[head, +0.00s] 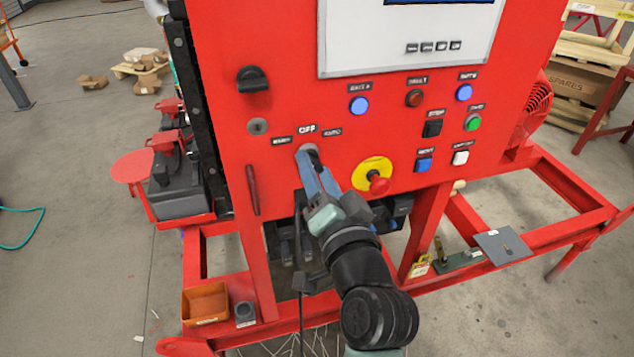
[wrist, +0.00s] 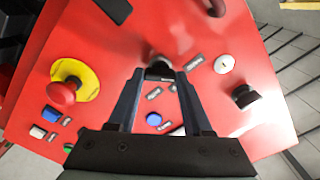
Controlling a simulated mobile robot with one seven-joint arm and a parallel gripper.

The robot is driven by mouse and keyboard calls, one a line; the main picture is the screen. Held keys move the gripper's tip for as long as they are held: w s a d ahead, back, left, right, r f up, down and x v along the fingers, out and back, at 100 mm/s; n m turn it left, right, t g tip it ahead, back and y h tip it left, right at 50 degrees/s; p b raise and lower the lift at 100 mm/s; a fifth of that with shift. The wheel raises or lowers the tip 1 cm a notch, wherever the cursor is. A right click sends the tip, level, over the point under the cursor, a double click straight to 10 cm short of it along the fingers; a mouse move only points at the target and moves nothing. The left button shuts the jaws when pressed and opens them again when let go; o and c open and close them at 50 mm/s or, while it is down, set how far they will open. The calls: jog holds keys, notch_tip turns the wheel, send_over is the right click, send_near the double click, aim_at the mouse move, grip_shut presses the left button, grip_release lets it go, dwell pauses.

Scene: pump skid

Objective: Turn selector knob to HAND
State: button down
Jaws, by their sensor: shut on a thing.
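The selector knob (head: 314,154) is dark and sits on the red panel (head: 220,60), below a label reading OFF (head: 307,129). Smaller labels flank it on the left and right; their lettering is hard to read. My gripper (head: 309,163) reaches up to the panel with its bluish fingers at the knob and is shut on it. In the wrist view the knob (wrist: 159,67) shows between the two fingertips. The fingers cover much of the knob, so I cannot tell which way it points.
A red mushroom button on a yellow disc (head: 372,172) sits close right of my gripper. A black rotary handle (head: 252,79) and a key lock (head: 257,126) are to the left. Lamps and push buttons fill the right side below the screen (head: 400,40).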

jog(key=shift+f+n+b, duration=0.1)
jog(key=shift+n+b, duration=0.35)
jog(key=shift+n, duration=0.15)
jog(key=shift+c, duration=1.6)
grip_release()
jog(key=b+v, duration=0.3)
jog(key=v, duration=1)
jog(key=shift+w, duration=0.1)
